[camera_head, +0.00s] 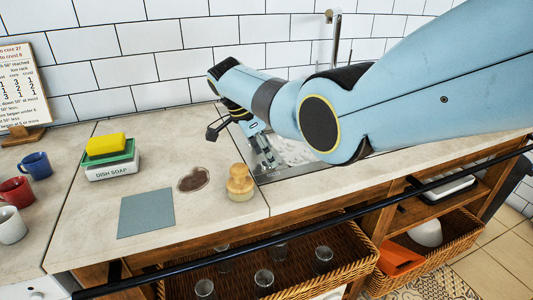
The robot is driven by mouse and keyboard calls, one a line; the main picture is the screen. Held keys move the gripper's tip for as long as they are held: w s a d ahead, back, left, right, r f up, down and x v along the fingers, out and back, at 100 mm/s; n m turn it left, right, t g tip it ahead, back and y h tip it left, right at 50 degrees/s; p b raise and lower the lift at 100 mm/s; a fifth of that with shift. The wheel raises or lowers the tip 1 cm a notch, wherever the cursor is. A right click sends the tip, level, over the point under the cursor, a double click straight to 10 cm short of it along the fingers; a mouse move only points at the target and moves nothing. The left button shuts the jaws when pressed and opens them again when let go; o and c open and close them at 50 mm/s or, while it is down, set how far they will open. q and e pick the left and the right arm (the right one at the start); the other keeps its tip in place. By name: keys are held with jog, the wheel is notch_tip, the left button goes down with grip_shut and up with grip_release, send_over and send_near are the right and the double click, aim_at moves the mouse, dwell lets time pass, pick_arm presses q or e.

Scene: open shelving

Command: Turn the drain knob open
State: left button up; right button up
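My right arm reaches in from the right, across the sink (290,172). Its gripper (268,157) hangs down at the left end of the sink, over or in the basin. The fingers are small and partly merge with the metal behind them, so I cannot tell whether they are open or shut, or whether they touch anything. I cannot make out the drain knob; the arm covers much of the sink. The faucet (335,40) stands behind the arm. My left gripper is not in view.
Mugs (16,190) stand at left. Baskets (345,262) with glasses sit below.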

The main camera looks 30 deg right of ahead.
jog(key=v, duration=1.1)
jog(key=shift+r, duration=0.2)
jog(key=shift+f, duration=0.1)
